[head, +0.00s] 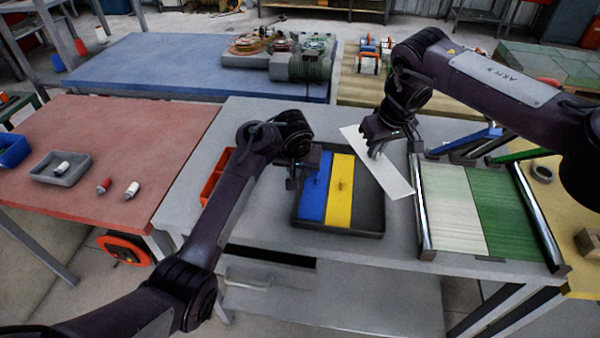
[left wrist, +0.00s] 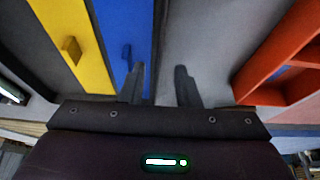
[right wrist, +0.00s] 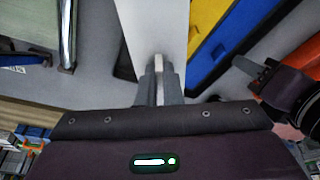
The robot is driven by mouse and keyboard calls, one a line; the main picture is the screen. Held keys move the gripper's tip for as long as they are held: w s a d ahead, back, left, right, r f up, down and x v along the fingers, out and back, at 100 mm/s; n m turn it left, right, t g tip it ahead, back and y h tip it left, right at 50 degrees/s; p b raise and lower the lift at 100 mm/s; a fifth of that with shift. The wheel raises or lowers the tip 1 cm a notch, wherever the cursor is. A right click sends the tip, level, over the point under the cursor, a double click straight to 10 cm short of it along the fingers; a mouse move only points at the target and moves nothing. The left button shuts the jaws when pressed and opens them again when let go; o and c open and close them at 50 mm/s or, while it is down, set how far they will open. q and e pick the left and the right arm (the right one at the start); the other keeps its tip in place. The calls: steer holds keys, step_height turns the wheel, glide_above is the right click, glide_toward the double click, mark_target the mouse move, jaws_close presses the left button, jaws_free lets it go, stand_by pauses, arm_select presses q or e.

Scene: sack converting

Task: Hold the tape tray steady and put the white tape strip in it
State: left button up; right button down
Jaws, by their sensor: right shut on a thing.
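The dark tape tray (head: 371,207) lies on the grey table with a blue strip (head: 314,190) and a yellow strip (head: 339,192) in it; its right part is empty. My left gripper (head: 293,180) is at the tray's left wall. In the left wrist view its fingers (left wrist: 160,88) stand apart, one on each side of the wall, with gaps showing. My right gripper (head: 376,149) is shut on a small tab of the white tape strip (head: 396,181). The strip is held tilted, beside and above the tray's right edge; it also shows in the right wrist view (right wrist: 155,25).
A red bin (head: 213,178) stands left of the tray, partly behind my left arm. A frame with pale and dark green panels (head: 455,205) stands to the right, close to the strip's lower end. A red-topped table (head: 120,140) is at the left.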

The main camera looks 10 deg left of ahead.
arm_select(q)
steer(key=shift+x, duration=1.55)
jaws_close()
